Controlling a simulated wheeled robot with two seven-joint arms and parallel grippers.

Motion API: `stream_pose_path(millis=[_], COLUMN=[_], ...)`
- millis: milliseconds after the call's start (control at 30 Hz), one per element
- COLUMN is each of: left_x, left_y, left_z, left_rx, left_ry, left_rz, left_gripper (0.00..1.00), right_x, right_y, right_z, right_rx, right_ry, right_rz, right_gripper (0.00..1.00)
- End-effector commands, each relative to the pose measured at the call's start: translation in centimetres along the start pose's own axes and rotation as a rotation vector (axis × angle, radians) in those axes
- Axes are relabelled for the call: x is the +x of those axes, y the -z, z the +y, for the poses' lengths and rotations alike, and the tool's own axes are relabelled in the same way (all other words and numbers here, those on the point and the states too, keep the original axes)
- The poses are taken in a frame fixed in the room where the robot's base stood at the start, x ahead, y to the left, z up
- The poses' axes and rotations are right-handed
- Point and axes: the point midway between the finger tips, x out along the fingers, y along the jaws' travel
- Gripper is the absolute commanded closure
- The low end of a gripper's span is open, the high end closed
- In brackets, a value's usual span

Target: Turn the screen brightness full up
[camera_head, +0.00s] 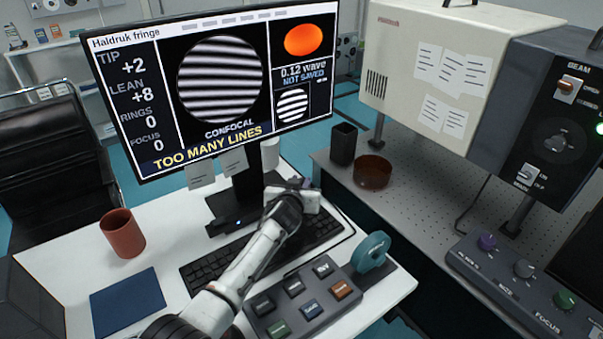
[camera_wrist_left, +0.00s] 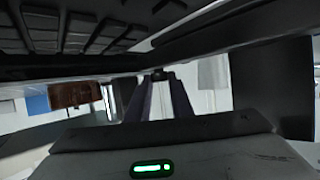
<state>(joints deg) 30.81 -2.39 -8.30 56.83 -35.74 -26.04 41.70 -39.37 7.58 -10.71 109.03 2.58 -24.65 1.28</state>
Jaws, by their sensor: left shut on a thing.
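The monitor (camera_head: 220,85) is lit and its text and fringe pictures read clearly. It stands on a dark stand (camera_head: 240,195) with a small blue light on its foot. My left gripper (camera_head: 299,184) is right of the stand, over the far right end of the keyboard (camera_head: 215,262). In the left wrist view its fingers (camera_wrist_left: 160,78) come together on a small dark thing at their tips. What that thing is cannot be made out, and the head view hides the contact. No brightness control can be told for sure. My right gripper is not in view.
A control box (camera_head: 300,300) with coloured keys and a teal round piece (camera_head: 371,252) stand at the desk's front right. A red-brown mug (camera_head: 122,233) and blue folder (camera_head: 128,303) lie left. A perforated optical table (camera_head: 410,195) bears a brown dish (camera_head: 372,172).

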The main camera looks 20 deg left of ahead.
Motion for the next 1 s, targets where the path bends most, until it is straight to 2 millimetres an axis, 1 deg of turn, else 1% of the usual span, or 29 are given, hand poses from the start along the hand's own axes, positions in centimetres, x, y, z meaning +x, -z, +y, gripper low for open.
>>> stream_pose_path(millis=[33,200,500,867,900,967,1000], left_x=[-0.1,-0.1,0.1,0.1,0.1,0.1,0.1], left_y=[0.5,0.3,0.2,0.2,0.2,0.2,0.1], left_z=[-0.3,-0.3,-0.3,-0.3,-0.3,-0.3,-0.3], left_rx=[0.012,0.036,0.058,0.059,0.059,0.058,0.058], left_ry=[-0.020,-0.084,-0.136,-0.139,-0.139,-0.139,-0.139], left_rz=[0.001,0.002,0.003,0.003,0.003,0.003,0.003], left_gripper=[1.00,1.00,1.00,1.00,0.78,0.68,0.62], right_x=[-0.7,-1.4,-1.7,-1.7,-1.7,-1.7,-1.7], right_y=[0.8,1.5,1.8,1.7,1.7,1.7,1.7], right_z=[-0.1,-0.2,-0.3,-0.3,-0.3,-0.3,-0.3], right_rx=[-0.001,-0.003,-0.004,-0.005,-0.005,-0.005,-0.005], right_ry=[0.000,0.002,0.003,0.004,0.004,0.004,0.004], right_rz=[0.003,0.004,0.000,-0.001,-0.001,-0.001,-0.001], right_gripper=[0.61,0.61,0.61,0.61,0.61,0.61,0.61])
